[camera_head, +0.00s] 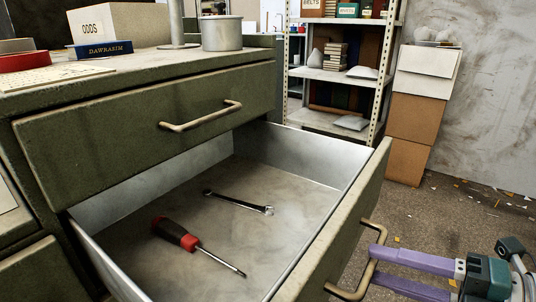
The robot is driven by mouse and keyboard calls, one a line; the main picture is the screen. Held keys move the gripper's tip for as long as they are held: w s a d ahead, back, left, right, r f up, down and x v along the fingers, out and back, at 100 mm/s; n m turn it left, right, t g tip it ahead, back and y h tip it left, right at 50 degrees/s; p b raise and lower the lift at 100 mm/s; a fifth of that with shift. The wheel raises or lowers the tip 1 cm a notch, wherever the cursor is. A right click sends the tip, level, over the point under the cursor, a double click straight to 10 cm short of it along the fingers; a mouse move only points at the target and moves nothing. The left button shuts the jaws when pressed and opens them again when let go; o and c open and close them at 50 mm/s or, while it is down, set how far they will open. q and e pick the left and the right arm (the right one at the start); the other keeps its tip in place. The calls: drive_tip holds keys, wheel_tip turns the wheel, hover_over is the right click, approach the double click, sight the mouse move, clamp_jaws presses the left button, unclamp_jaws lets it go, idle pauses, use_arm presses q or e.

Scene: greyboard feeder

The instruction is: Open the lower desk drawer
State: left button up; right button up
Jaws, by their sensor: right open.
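The lower desk drawer (330,232) is pulled well out from the green desk, with its grey metal inside showing. Its bent tan handle (359,290) is on the drawer front, at the lower right. My right gripper (374,263) comes in from the right edge with purple fingers spread apart. Its fingertips overlap the handle in the picture; whether they touch it, I cannot tell. My left gripper is not in view.
A red and black screwdriver (178,234) and a wrench (238,202) lie in the drawer. The upper drawer (130,128) is shut. A box (115,25), a blue book (98,49) and a metal pot (222,34) stand on the desk. Shelves (335,76) and stacked cartons (415,117) stand behind.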

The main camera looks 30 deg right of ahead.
drive_tip(key=v, duration=0.7)
drive_tip(key=shift+s+p, duration=0.2)
drive_tip(key=shift+p, duration=0.1)
